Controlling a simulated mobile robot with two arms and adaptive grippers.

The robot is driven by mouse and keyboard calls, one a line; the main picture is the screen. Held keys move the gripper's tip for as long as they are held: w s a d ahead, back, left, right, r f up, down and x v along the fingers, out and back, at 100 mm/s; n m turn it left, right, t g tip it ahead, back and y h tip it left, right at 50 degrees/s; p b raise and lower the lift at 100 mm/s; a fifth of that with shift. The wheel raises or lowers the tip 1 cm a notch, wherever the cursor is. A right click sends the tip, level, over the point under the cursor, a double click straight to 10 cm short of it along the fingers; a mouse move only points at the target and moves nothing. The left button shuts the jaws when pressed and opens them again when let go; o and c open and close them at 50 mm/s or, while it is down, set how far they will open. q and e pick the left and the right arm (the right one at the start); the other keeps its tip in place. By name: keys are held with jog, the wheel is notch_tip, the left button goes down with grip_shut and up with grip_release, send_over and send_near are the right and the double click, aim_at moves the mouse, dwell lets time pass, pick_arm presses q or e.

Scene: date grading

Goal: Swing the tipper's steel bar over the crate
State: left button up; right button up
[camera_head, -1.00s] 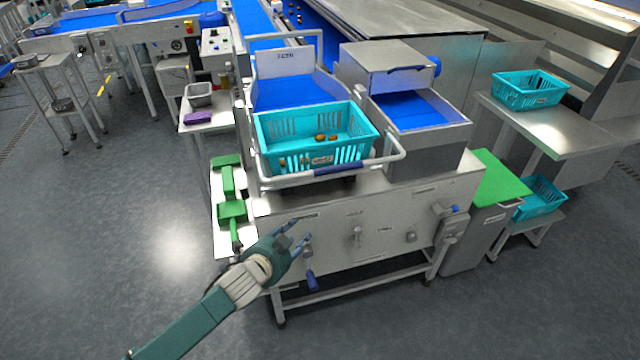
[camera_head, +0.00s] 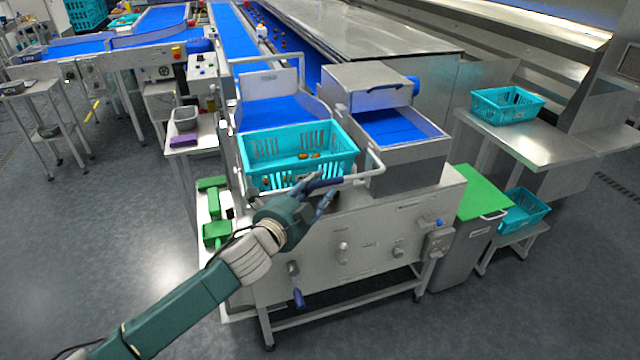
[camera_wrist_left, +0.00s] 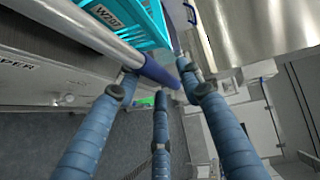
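The crate sits on the tipper and holds a few brown dates (camera_head: 304,156). My left gripper (camera_head: 322,186) is at the blue sleeve, its fingers spread. In the left wrist view the bar (camera_wrist_left: 85,25) crosses the upper left, and its blue sleeve (camera_wrist_left: 157,71) lies by the fingertips, with fingers on either side; contact cannot be told. My right gripper is out of view.
The tipper's steel front panel (camera_head: 375,225) carries knobs and a blue-handled lever (camera_head: 298,298). Behind the crate is a blue chute (camera_head: 275,113). A green-lidded bin (camera_head: 482,192) stands at the right. Another turquoise crate (camera_head: 507,106) is on a side table. Floor at left is clear.

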pick_arm(q)
jog(key=shift+x, duration=0.8)
grip_shut()
